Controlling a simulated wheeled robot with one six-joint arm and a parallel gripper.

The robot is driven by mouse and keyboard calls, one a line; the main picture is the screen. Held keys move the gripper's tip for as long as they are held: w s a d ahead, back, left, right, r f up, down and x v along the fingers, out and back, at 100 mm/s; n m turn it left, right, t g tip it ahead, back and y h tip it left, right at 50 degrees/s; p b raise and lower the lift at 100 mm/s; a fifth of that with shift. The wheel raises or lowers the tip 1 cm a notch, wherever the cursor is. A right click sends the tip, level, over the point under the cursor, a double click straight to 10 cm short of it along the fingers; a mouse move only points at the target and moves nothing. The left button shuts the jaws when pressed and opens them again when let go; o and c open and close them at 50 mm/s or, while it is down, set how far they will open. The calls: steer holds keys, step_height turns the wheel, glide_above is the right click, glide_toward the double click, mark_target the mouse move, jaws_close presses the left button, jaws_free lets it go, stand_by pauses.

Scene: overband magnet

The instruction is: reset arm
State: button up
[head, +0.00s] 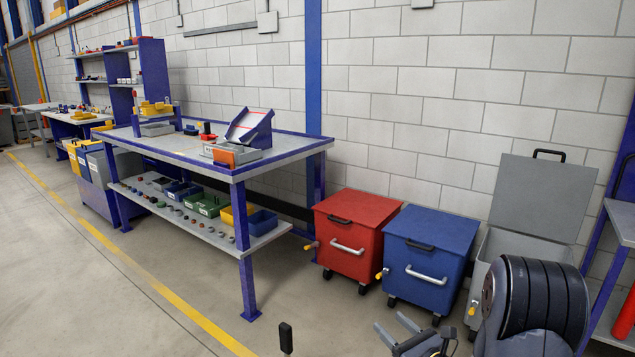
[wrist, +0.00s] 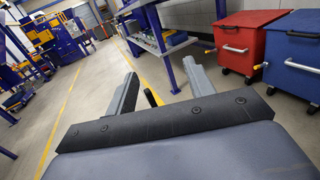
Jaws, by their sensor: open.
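My gripper (head: 411,338) shows at the bottom of the head view, low over the floor in front of the blue bin. In the wrist view my gripper (wrist: 160,92) has its two grey fingers spread apart with nothing between them. The fingers point out over bare floor beside the yellow line. My dark arm link covers the lower right of the head view and hides part of the grey bin.
A blue-framed workbench (head: 237,174) with small bins stands left of centre. A closed red bin (head: 345,263) and closed blue bin (head: 424,281) stand by the wall, beside a grey bin with its lid raised (head: 541,199). The floor (head: 90,290) at left is clear.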

step_height(320, 180, up, 12)
steer(key=s+a+m+h+p, duration=0.1)
steer(key=p, duration=1)
steer(key=shift+a+r+t+h, duration=0.15)
steer(key=shift+t+h, duration=0.15)
steer(key=shift+t, duration=0.1)
